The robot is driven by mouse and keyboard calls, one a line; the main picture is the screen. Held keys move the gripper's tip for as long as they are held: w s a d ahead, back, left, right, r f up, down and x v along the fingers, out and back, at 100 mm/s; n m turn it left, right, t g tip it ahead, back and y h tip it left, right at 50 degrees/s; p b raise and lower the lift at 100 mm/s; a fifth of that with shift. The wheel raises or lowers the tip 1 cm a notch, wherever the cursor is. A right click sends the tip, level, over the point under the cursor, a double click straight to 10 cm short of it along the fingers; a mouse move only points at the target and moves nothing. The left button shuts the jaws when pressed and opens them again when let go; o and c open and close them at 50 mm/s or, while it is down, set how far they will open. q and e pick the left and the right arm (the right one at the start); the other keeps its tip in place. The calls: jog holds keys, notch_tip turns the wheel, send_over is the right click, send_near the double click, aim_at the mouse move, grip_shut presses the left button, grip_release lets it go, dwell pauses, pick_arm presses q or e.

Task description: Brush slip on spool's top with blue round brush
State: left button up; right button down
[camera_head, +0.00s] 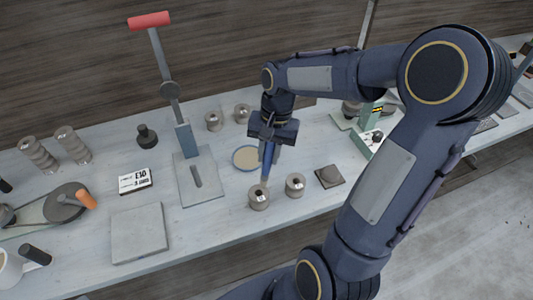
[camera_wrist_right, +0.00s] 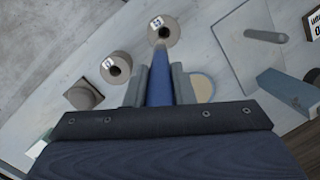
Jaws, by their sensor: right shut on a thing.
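My right gripper (camera_head: 269,148) is shut on the blue round brush (camera_head: 267,163), which points down toward the bench. The brush (camera_wrist_right: 160,88) also shows between the two fingers in the right wrist view. Its tip is at the top of a grey spool with a white label (camera_head: 259,199), also seen in the wrist view (camera_wrist_right: 163,30); I cannot tell whether it touches. A second labelled spool (camera_head: 295,186) stands just to the right. A round blue-rimmed dish of tan slip (camera_head: 246,158) lies behind, partly hidden by the gripper. My left gripper is not in view.
A lever press with a red handle (camera_head: 149,20) and grey base (camera_head: 199,190) stands left of the spools. A brown lump on a dark square (camera_head: 330,176) sits to the right. Two more spools (camera_head: 213,121) stand behind. A square slab (camera_head: 138,234) lies front left.

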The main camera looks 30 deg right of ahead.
jog(key=shift+f+b, duration=0.3)
jog(key=shift+f, duration=0.05)
dwell(0.8)
jog(key=shift+r+p, duration=0.4)
jog(key=shift+w+a, duration=0.75)
jog(key=shift+a, duration=0.05)
jog(key=shift+f, duration=0.4)
dwell(0.8)
jog(key=shift+r, duration=0.1)
